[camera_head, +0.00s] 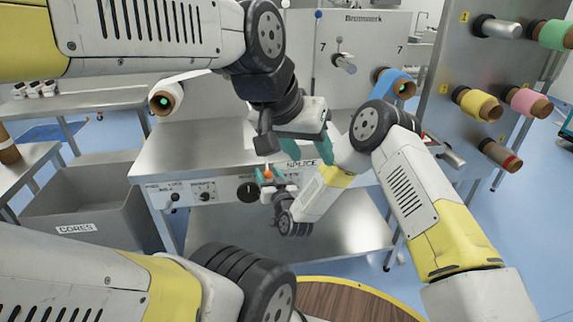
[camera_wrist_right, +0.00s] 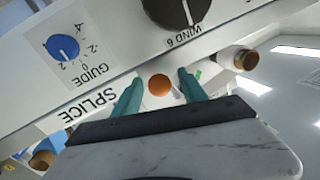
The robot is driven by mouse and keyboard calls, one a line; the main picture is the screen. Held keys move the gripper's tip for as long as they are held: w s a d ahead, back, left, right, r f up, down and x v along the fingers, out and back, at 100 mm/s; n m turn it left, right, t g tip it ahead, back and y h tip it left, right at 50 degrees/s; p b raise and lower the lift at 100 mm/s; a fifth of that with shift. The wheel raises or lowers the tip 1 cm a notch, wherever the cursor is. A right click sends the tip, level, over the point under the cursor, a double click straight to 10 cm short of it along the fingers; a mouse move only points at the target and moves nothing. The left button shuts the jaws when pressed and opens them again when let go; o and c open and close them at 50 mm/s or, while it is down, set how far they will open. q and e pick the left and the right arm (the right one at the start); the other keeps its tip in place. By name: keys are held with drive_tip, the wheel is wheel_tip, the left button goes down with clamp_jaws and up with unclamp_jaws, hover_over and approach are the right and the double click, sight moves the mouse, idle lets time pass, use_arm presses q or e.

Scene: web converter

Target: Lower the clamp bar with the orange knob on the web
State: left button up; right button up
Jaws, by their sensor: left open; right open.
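The orange knob (camera_head: 268,175) is at the front edge of the steel machine table, beside the SPLICE label (camera_head: 303,162). In the right wrist view the knob (camera_wrist_right: 159,85) lies between the two teal fingers of my right gripper (camera_wrist_right: 160,91), with gaps on both sides. My right gripper (camera_head: 268,177) is open around the knob in the head view. My left gripper (camera_head: 311,150) is open and empty above the table's front edge, right of the knob. I cannot make out the clamp bar; the arms and grippers cover much of that area. The web is not clearly visible there.
The front panel carries a black dial (camera_head: 248,191) and a blue GUIDE dial (camera_wrist_right: 61,47). A white roll (camera_head: 166,98) and a blue roll (camera_head: 396,83) flank the table (camera_head: 190,145). A grey CORES bin (camera_head: 95,205) stands left. Several rolls hang on the right panel (camera_head: 440,100).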

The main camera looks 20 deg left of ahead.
clamp_jaws()
idle(1.4)
